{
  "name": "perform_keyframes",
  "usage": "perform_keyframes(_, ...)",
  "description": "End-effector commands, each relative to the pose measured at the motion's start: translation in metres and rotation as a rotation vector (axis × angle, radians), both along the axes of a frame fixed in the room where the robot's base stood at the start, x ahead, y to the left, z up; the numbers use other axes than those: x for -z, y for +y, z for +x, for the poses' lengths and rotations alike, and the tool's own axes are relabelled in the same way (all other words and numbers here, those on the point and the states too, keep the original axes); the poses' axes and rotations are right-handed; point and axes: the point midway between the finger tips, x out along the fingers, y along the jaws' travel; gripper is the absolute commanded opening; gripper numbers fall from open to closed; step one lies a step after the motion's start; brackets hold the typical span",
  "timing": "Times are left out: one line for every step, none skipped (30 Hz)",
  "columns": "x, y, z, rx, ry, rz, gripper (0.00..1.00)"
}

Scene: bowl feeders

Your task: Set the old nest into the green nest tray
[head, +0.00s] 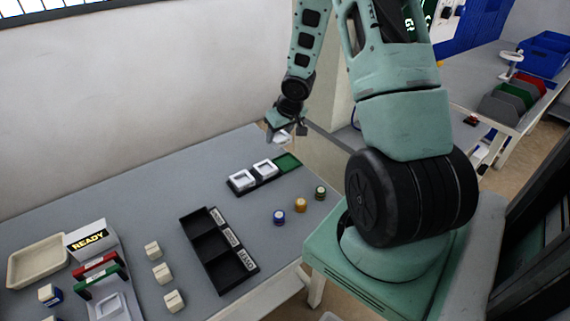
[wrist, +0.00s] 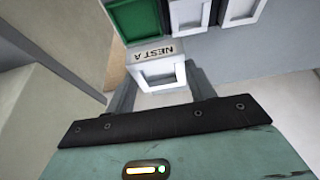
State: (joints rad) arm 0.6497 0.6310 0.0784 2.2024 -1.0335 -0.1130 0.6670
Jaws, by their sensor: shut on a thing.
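My gripper (head: 284,133) is shut on a white square nest (wrist: 155,62), held in the air near the table's far right end. In the wrist view the nest lies between the fingers, and its edge reads "NEST A", upside down. No other mark shows whether it is the old one. The green nest tray (head: 288,161) is the empty right-hand pocket of a dark row on the table. It also shows in the wrist view (wrist: 136,18), just beyond the nest and to the left. The nest is apart from it.
Two white nests (head: 242,179) (head: 264,167) sit in the row beside the green tray. Blue, orange and dark green round pieces (head: 300,205) stand nearby. A black three-part bin (head: 215,250), cream blocks (head: 162,272), a READY sign (head: 88,240) and a beige tray (head: 38,262) are further left.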

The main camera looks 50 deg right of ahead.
Motion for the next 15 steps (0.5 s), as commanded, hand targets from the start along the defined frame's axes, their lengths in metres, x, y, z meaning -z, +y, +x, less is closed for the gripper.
perform_keyframes(-0.002,-0.009,-0.003,0.012,-0.003,0.001,0.24)
perform_keyframes(-0.003,-0.013,-0.004,0.015,-0.002,0.0,0.24)
perform_keyframes(-0.003,-0.017,-0.006,0.017,-0.001,0.0,0.24)
perform_keyframes(-0.004,-0.019,-0.006,0.019,-0.002,0.001,0.24)
perform_keyframes(-0.005,-0.021,-0.007,0.02,-0.001,0.001,0.24)
perform_keyframes(-0.005,-0.022,-0.007,0.02,-0.001,0.001,0.24)
perform_keyframes(-0.005,-0.023,-0.008,0.022,0.0,0.0,0.24)
perform_keyframes(-0.003,-0.024,-0.008,0.022,0.0,0.0,0.24)
perform_keyframes(0.001,-0.025,-0.008,0.022,0.001,0.0,0.24)
perform_keyframes(0.006,-0.025,-0.008,0.022,0.001,0.0,0.24)
perform_keyframes(0.011,-0.024,-0.008,0.022,0.001,0.0,0.24)
perform_keyframes(0.019,-0.024,-0.008,0.022,0.001,0.0,0.24)
perform_keyframes(0.026,-0.024,-0.008,0.02,0.001,0.0,0.24)
perform_keyframes(0.032,-0.024,-0.008,0.02,0.002,0.0,0.24)
perform_keyframes(0.039,-0.024,-0.008,0.019,0.002,0.001,0.24)
